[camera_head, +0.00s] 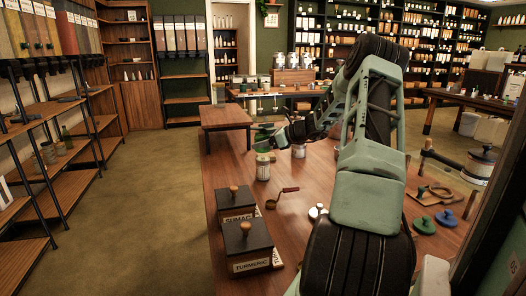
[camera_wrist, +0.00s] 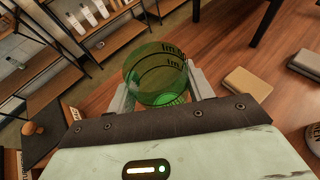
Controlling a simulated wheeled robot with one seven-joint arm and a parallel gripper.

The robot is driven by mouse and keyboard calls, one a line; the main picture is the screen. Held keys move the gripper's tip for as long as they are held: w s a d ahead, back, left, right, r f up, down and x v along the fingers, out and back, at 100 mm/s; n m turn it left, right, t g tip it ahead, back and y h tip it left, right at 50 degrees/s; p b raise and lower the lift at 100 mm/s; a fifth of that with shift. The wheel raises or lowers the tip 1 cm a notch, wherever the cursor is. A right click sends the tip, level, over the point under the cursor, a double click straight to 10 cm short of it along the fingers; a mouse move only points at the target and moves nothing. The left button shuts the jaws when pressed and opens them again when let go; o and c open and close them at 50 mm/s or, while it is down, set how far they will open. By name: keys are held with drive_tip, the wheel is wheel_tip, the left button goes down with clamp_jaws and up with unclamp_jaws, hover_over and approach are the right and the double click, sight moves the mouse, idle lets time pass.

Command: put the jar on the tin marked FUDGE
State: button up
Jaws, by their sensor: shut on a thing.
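A green see-through jar (camera_wrist: 157,76) with dark measuring marks stands between the two fingers of my gripper (camera_wrist: 160,98) in the wrist view. The gripper is shut on it. In the head view the green jar (camera_head: 262,143) is partly hidden by my gripper (camera_head: 274,139). A pale tin (camera_head: 262,171) stands on the table just below the jar in that picture; I cannot tell whether they touch. Another pale tin (camera_head: 299,151) stands to its right. Their lettering is too small to read, so I cannot tell which is marked FUDGE.
Dark boxes with wooden knobs, marked SUMAC (camera_head: 235,203) and TURMERIC (camera_head: 247,246), stand at the table's left edge. Green lids (camera_head: 424,225) and a blue lid (camera_head: 447,218) lie right of my arm.

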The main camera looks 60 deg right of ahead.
sight(269, 148)
drive_tip(key=shift+f, duration=1.45)
drive_tip(key=shift+f, duration=0.1)
drive_tip(key=o, duration=1.1)
drive_tip(key=v, duration=1.2)
